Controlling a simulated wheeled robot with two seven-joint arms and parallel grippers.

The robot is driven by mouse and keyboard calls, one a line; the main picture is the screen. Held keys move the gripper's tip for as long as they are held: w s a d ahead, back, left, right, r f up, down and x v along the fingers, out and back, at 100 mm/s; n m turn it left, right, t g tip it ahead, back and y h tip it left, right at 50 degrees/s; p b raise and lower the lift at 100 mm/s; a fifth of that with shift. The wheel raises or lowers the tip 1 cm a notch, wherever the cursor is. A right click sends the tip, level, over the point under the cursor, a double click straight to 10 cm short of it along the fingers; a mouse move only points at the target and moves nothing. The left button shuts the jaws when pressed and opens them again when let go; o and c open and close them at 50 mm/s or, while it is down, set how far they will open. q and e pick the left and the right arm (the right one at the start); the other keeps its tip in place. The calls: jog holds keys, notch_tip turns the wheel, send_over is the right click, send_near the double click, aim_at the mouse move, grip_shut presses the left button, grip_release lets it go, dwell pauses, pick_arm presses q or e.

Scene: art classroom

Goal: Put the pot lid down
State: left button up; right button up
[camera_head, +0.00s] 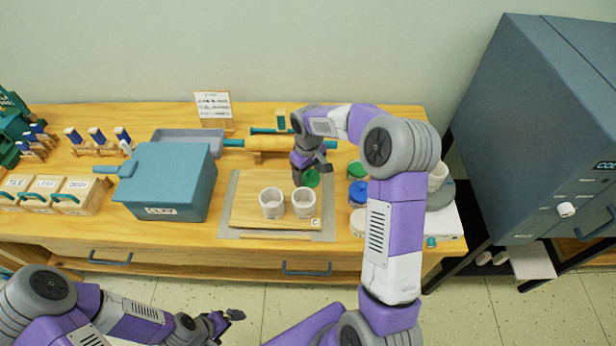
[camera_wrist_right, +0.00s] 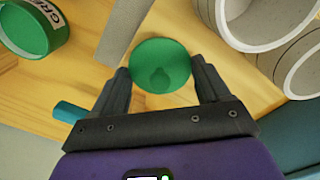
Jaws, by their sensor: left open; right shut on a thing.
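The pot lid is a round green disc (camera_wrist_right: 160,52) between the fingers of my right gripper (camera_wrist_right: 160,76). The gripper is shut on its edges. In the head view the right gripper (camera_head: 303,170) is over the table, with the green lid (camera_head: 312,179) partly hidden behind it, just behind the two white cups. I cannot tell whether the lid touches the surface below. An open green paint pot (camera_wrist_right: 38,35) shows at the upper left of the wrist view; it also stands right of the gripper in the head view (camera_head: 356,170). My left gripper (camera_head: 228,317) is open and empty, in front of the table.
Two white cups (camera_head: 271,204) stand on a wooden board (camera_head: 243,214). A blue pot (camera_head: 358,195) stands in front of the green one. A rolling pin (camera_head: 262,144) lies behind, and a blue clay box (camera_head: 160,180) stands left. A grey kiln (camera_head: 530,130) is far right.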

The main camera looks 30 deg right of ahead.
aim_at(308, 172)
jog(key=shift+w+f, duration=0.1)
jog(key=shift+f, duration=0.65)
jog(key=o, duration=1)
jog(key=shift+f, duration=0.15)
notch_tip(308, 172, up, 12)
jog(key=p, duration=0.3)
jog(key=shift+r, duration=0.2)
